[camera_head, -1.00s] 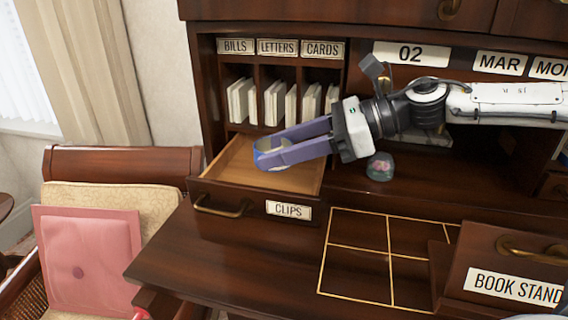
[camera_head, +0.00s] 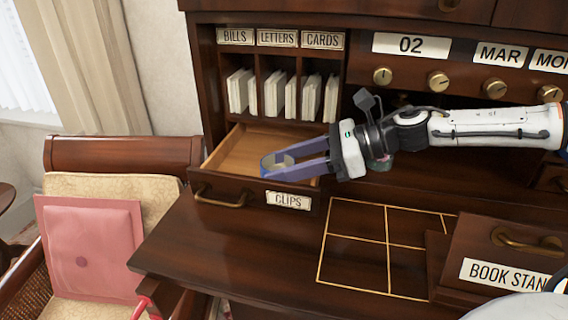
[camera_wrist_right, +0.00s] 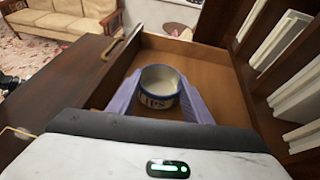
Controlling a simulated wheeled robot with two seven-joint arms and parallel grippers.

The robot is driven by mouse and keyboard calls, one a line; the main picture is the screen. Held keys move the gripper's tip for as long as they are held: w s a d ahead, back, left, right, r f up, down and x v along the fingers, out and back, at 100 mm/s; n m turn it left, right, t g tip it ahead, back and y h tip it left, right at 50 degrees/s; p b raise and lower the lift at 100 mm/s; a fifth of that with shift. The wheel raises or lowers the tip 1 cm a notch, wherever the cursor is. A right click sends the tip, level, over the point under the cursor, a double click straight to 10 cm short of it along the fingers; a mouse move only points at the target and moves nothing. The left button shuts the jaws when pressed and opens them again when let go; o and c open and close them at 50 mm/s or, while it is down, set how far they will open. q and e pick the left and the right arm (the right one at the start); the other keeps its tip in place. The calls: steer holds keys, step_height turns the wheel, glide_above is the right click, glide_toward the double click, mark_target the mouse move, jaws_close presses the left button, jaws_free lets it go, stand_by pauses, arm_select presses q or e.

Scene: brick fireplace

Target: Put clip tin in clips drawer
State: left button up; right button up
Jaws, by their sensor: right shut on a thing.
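The clip tin (camera_head: 274,164) is a small round open tin with a blue rim and a white label; its lettering ending in "IPS" shows in the right wrist view (camera_wrist_right: 158,92). My right gripper (camera_head: 280,168) is shut on the tin, one purple finger on each side. The clips drawer (camera_head: 233,199), labelled CLIPS, is pulled open, and the tin is inside its outline, towards the right front. I cannot tell whether the tin touches the drawer floor. My left gripper is not in view.
Pigeonholes with envelopes (camera_head: 290,96) stand behind the drawer. The desktop (camera_head: 260,255) in front is clear, with a gold grid (camera_head: 387,240) to the right. A BOOK STAND drawer (camera_head: 500,250) is at the right.

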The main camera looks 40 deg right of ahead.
steer(key=shift+f, duration=0.15)
steer(key=o, duration=1)
steer(key=shift+s+d+r+p, duration=0.1)
steer(key=shift+d+r+p, duration=0.05)
steer(key=shift+r+p, duration=0.2)
steer(key=shift+p+v, duration=0.85)
steer(key=shift+v, duration=0.1)
steer(key=shift+s+d+r, duration=0.1)
steer(key=shift+s+d, duration=0.05)
steer(key=shift+d, duration=0.1)
steer(key=b+v, duration=0.1)
steer(key=v, duration=0.2)
steer(key=shift+v, duration=0.8)
